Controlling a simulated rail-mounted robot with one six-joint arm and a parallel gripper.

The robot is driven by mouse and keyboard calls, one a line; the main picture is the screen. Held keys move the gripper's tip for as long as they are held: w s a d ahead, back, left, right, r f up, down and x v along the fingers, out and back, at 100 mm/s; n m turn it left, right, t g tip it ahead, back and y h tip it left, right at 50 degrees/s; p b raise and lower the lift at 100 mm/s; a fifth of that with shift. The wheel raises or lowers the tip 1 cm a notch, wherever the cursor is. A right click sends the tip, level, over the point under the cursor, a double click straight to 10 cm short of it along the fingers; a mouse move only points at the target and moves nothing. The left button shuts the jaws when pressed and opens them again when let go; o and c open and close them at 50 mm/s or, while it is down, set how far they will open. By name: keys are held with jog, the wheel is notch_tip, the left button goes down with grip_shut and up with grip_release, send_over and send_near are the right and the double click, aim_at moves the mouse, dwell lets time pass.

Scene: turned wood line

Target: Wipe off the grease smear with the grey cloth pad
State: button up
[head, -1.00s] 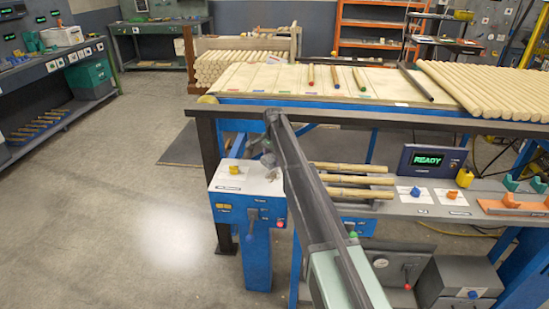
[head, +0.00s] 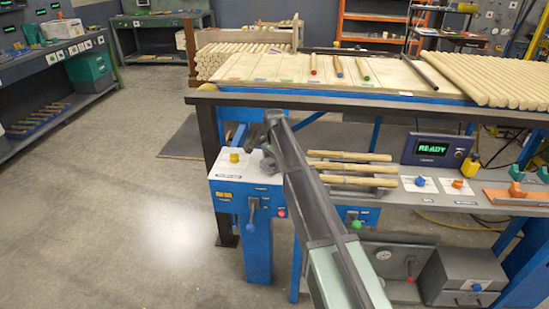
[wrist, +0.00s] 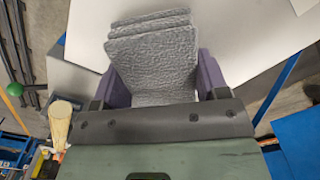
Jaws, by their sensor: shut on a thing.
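The grey cloth pad (wrist: 155,55) is a stack of textured grey layers. In the wrist view it sits between the purple fingers of my gripper (wrist: 158,78), which is shut on it. Its far end reaches over a white surface (wrist: 238,40). In the head view my gripper (head: 268,160) is small and mostly hidden behind my arm, at the right part of a white-topped blue stand (head: 217,165). I cannot tell whether the pad touches the white surface. No grease smear can be made out in either view.
A yellow knob (head: 234,157) stands on the white top; a lever (head: 252,208) hangs on the stand's front. Wooden spindles (head: 350,168) lie just right of my arm. A display reading READY (head: 432,149) stands further right. A dark rail (head: 380,106) runs behind. Open floor lies left.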

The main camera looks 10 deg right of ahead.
jog(key=shift+s+a, duration=0.25)
jog(key=shift+s, duration=0.4)
jog(key=shift+s+a, duration=0.2)
jog(key=shift+s, duration=0.45)
jog(key=shift+w+d, duration=0.4)
jog(key=shift+w, duration=0.85)
jog(key=shift+w+d, duration=0.4)
jog(key=shift+w, duration=0.8)
jog(key=shift+w+d, duration=0.4)
jog(key=shift+w, duration=0.85)
notch_tip(320, 180, up, 7)
jog(key=p, duration=0.7)
jog(key=shift+r, duration=0.2)
notch_tip(320, 180, down, 6)
jog(key=b, duration=0.5)
jog(key=shift+f+b, duration=0.1)
jog(key=shift+b, duration=0.25)
jog(key=shift+f+b, duration=1)
jog(key=shift+b, duration=0.05)
jog(key=shift+r, duration=0.1)
